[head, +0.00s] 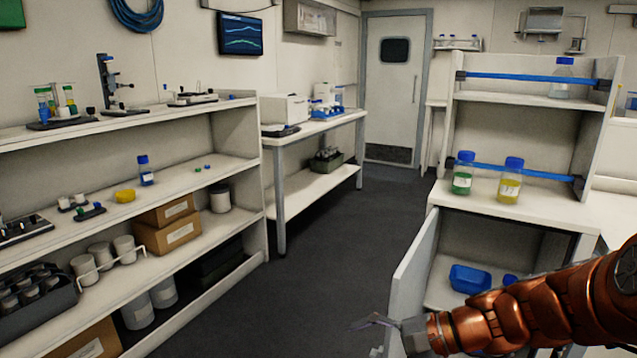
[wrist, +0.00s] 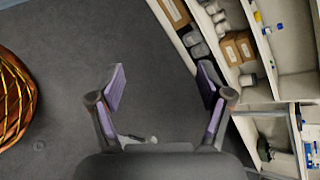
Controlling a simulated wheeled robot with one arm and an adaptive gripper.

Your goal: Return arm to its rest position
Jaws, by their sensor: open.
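My arm reaches in from the lower right of the head view, in front of an open-doored white cabinet (head: 408,285). My gripper (head: 375,322) is at its left end, partly seen, pointing left over the dark floor. In the wrist view my gripper (wrist: 162,85) shows two purple-padded fingers spread wide apart. Nothing is between them but the grey floor well beyond. The gripper touches nothing that I can see.
A blue bin (head: 470,279) sits inside the cabinet, partly behind my arm. A green bottle (head: 463,173) and a yellow bottle (head: 510,180) stand on its top. Loaded shelves (head: 215,165) line the left wall. The floor aisle (head: 335,225) between is clear up to the door (head: 392,100).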

